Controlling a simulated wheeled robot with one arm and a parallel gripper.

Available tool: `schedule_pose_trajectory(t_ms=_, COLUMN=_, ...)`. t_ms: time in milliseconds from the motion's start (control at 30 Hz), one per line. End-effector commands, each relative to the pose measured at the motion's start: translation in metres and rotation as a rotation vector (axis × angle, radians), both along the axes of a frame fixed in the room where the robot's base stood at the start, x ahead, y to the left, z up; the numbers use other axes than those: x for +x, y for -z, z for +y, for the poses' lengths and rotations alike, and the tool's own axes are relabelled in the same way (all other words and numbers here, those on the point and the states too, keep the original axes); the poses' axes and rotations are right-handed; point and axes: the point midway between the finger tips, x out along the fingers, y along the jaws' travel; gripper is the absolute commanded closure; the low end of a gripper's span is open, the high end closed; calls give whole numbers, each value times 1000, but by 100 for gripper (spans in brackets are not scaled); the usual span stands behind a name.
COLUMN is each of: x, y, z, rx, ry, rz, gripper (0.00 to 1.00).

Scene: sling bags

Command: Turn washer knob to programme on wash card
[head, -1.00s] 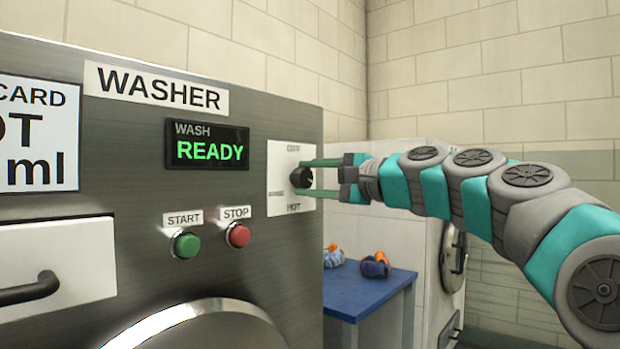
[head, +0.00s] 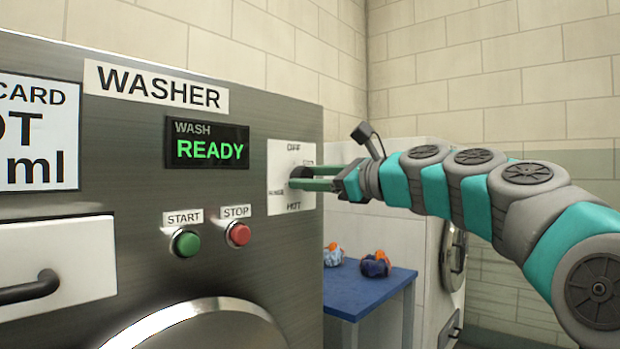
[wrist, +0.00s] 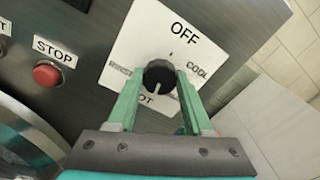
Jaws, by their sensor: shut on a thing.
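The black washer knob (wrist: 159,72) sits on a white dial plate (wrist: 150,35) marked OFF at the top and COOL at the right. A left label is partly covered, and HOT at the bottom is partly hidden by a finger. The knob's white mark points down, towards HOT. My gripper (head: 298,179) is shut on the knob, one green finger on each side in the wrist view (wrist: 160,80). The wash card (head: 38,132) at the far left is cut off by the frame; "CARD", "OT" and "ml" show.
The washer display (head: 207,144) reads WASH READY. A green START button (head: 186,243) and red STOP button (head: 238,234) sit below it. A blue table (head: 365,289) with small bundles and a white machine (head: 432,262) stand beyond the washer.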

Motion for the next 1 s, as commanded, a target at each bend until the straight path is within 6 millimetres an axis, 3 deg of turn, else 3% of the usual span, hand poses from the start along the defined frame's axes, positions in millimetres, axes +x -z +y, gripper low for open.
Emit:
schedule_pose_trajectory(t_ms=400, x=1, y=4, z=0, rx=109, ry=0, rz=151, gripper=100)
schedule_pose_trajectory(t_ms=967, x=1, y=5, z=0, rx=125, ry=-1, rz=173, gripper=100)
schedule_pose_trajectory(t_ms=1000, x=1, y=4, z=1, rx=125, ry=-1, rz=173, gripper=45)
